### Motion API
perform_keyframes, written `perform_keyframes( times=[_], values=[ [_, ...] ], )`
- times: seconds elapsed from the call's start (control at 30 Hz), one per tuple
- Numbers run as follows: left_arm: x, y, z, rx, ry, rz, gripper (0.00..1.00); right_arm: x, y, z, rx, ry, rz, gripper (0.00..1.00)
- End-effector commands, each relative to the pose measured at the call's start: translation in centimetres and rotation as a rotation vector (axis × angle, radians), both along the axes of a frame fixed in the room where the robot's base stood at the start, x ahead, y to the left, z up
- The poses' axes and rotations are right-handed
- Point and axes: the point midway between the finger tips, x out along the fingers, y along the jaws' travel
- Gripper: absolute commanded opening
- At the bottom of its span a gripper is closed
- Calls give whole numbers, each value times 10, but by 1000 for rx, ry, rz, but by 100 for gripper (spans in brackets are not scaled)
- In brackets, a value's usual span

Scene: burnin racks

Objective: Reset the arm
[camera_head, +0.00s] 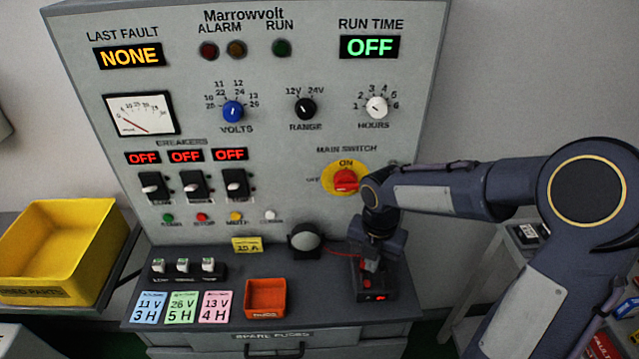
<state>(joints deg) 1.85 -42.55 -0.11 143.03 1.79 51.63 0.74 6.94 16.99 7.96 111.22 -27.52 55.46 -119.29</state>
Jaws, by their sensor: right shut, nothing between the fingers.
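My right arm (450,190) comes in from the right and reaches across the right side of the grey Marrowvolt panel (270,60). Its gripper (371,262) points down over the right end of the console shelf. It is shut and empty, just above or beside a small dark box (376,293) with a red light. The gripper partly hides this box, and I cannot tell whether they touch. The red main switch (345,181) on its yellow plate is just left of the arm's wrist. My left gripper is out of view.
On the shelf are an orange tray (265,313), coloured cards (181,307), small fuses (183,266) and a round grey knob (305,239). A yellow bin (95,215) stands at left. Breaker displays (186,156) and the run time display (369,47) read OFF. A side rack is at right.

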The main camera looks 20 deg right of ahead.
Motion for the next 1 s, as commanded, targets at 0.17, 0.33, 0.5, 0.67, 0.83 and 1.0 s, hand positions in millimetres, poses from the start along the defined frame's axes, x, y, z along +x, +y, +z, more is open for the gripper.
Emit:
perform_keyframes(
  times=[0.17,0.33,0.5,0.67,0.83,1.0],
  values=[
    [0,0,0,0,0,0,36,-5,-1,7,7,-13,-72,0],
    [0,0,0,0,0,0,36,-37,-1,40,73,-74,-509,0],
    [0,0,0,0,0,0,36,-87,6,72,244,-107,-1178,0],
    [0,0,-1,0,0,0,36,-129,19,87,462,-42,-1776,0],
    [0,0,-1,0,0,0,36,-158,34,91,660,104,-2219,0],
    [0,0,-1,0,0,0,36,-169,41,92,749,206,-2412,0]
  ],
)
